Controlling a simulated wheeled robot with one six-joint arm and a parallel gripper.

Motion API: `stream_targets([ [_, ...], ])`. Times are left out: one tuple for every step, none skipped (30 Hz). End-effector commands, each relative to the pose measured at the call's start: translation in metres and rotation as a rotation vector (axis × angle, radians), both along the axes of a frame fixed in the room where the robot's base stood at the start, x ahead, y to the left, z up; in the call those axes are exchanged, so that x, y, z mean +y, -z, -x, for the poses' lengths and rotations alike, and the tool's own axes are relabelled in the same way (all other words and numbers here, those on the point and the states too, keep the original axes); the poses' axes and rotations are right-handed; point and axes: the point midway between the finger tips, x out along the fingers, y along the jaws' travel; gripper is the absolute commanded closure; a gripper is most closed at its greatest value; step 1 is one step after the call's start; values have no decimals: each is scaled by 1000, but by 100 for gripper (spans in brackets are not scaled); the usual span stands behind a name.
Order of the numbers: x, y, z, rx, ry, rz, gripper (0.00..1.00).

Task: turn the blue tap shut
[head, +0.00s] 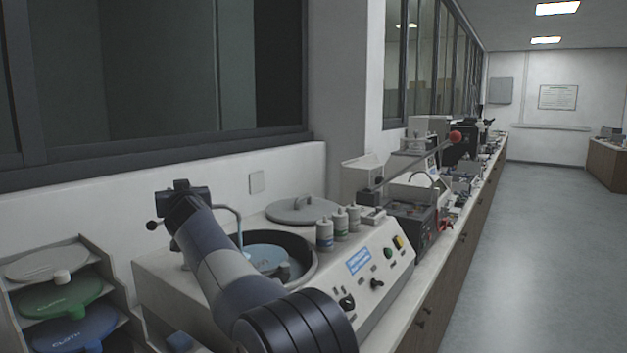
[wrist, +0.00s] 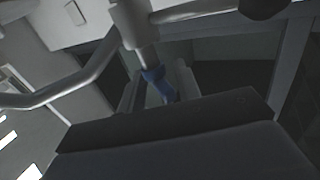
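The blue tap (wrist: 158,82) shows in the wrist view as a small blue lever on a pale metal pipe. My gripper (wrist: 158,90) is open, with one finger on each side of the blue lever. I cannot tell whether either finger touches it. The lower part of the lever is hidden behind the gripper body. In the head view my gripper (head: 183,190) is up by the wall, at the left of the curved pipe (head: 236,217) over the round basin. The blue lever is hidden there by my arm.
The polishing machine's basin (head: 312,262) lies below the pipe. Several bottles (head: 340,222) and a grey lid (head: 302,209) stand on the machine. A rack (head: 20,332) with coloured cloth discs is at the left. The floor (head: 545,260) at the right is clear.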

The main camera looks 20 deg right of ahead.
Motion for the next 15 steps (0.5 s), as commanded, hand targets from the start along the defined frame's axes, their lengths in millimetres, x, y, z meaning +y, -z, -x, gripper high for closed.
stream_targets([
  [0, -6, 0, 4, -12, 1, 68],
  [0, -5, 0, 5, -20, 3, 68],
  [0, -5, 0, 7, -31, 2, 68],
  [1, -4, -1, 9, -38, 2, 68],
  [2, -4, -1, 9, -46, 2, 68],
  [2, -3, -1, 12, -56, 4, 68],
  [3, -3, -1, 13, -64, 3, 68],
  [3, -3, -1, 15, -71, 4, 68],
  [4, -2, -1, 16, -81, 6, 68],
  [4, -2, -1, 18, -87, 5, 68],
  [5, -2, -1, 18, -94, 4, 68],
  [6, -1, -2, 20, -101, 6, 68],
  [6, -1, -2, 21, -107, 4, 68],
  [6, -1, -2, 21, -113, 5, 68],
  [7, 0, -2, 23, -120, 5, 68],
])
